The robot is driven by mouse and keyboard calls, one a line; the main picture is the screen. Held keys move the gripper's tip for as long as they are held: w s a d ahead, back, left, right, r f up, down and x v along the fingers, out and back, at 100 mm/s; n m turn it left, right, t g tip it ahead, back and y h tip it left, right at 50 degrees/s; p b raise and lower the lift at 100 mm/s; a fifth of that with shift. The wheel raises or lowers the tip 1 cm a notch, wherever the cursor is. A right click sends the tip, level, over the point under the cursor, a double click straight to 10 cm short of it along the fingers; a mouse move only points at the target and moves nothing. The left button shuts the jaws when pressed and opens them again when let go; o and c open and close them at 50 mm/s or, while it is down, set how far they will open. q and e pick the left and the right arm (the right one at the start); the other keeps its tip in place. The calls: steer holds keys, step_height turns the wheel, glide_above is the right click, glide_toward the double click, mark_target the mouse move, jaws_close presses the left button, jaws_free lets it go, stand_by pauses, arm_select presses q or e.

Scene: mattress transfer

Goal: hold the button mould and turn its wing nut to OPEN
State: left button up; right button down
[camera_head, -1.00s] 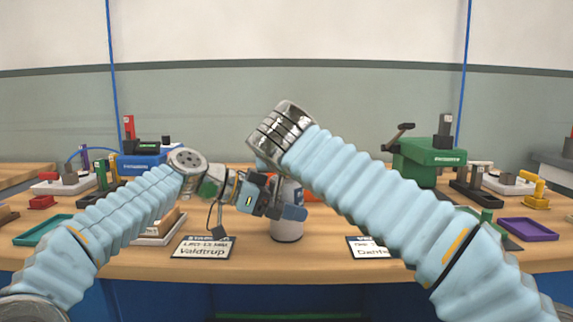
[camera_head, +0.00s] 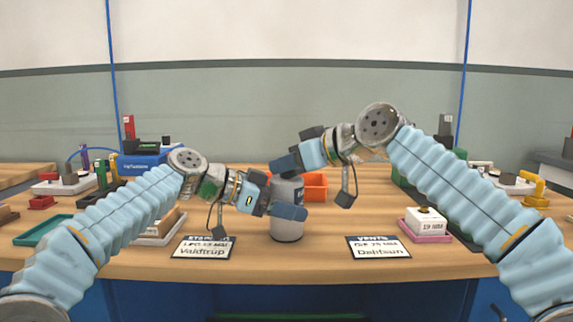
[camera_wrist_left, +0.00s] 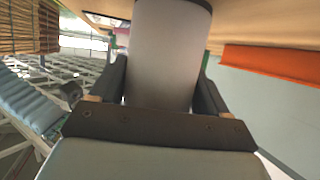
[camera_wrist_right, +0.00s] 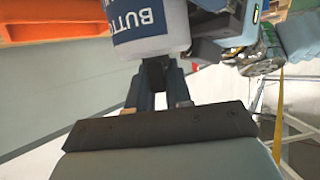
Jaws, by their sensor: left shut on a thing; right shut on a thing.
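The button mould (camera_head: 287,228) is a pale grey upright cylinder at the middle of the table. In the right wrist view its blue label (camera_wrist_right: 140,32) shows part of the word "BUTTON". My left gripper (camera_head: 287,207) is shut around the mould's body, which fills the space between the fingers in the left wrist view (camera_wrist_left: 168,60). My right gripper (camera_head: 286,168) comes in from the upper right at the mould's top. Its fingers are nearly together, shut on the small wing nut, which they mostly hide. No OPEN mark is readable.
An orange bin (camera_head: 313,186) stands just behind the mould. Label cards lie at front left (camera_head: 204,247) and front right (camera_head: 378,247). A pink tray (camera_head: 427,237) with a white block is at right, a teal tray (camera_head: 42,230) at far left.

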steer(key=shift+n+g+y, duration=1.2)
steer(key=shift+n+g, duration=0.7)
steer(key=c, duration=1.1)
jaws_free()
steer(key=shift+d, duration=0.1)
steer(key=shift+v, duration=3.65)
